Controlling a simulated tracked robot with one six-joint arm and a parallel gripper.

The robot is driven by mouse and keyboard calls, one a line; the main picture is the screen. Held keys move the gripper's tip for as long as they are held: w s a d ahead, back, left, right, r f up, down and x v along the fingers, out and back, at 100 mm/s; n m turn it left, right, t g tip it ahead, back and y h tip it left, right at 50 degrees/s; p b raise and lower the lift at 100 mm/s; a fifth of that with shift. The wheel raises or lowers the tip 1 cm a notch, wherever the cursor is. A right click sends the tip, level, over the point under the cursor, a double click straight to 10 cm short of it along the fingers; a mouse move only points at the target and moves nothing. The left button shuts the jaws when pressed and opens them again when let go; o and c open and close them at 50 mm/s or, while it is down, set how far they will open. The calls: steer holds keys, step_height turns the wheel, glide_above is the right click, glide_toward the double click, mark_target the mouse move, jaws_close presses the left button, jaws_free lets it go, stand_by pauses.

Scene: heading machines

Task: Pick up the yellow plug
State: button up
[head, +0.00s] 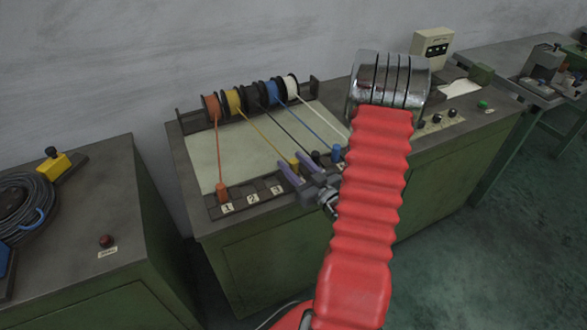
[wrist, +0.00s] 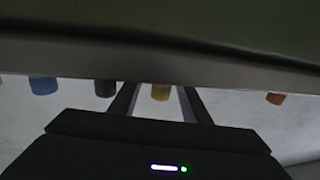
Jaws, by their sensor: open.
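The yellow plug (head: 294,163) stands at the end of the yellow cable on the green bench, just beyond my gripper's fingertips in the head view. In the wrist view the yellow plug (wrist: 160,92) shows between the two fingers, with visible space to each side. My gripper (head: 299,168) is open and empty, low over the front of the bench; it also shows in the wrist view (wrist: 157,92). The exact distance from fingertips to plug is hard to tell.
An orange plug (head: 221,190) stands to the left, a black plug (head: 315,156) and a blue plug (head: 337,154) close to the right. Numbered slots (head: 253,197) line the bench's front edge. Cable spools (head: 253,97) stand behind. A left bench (head: 100,190) holds coiled cable.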

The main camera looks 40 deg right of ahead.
steer(key=shift+w+d, duration=0.1)
steer(key=shift+w, duration=1.7)
steer(key=shift+c, duration=0.4)
jaws_close()
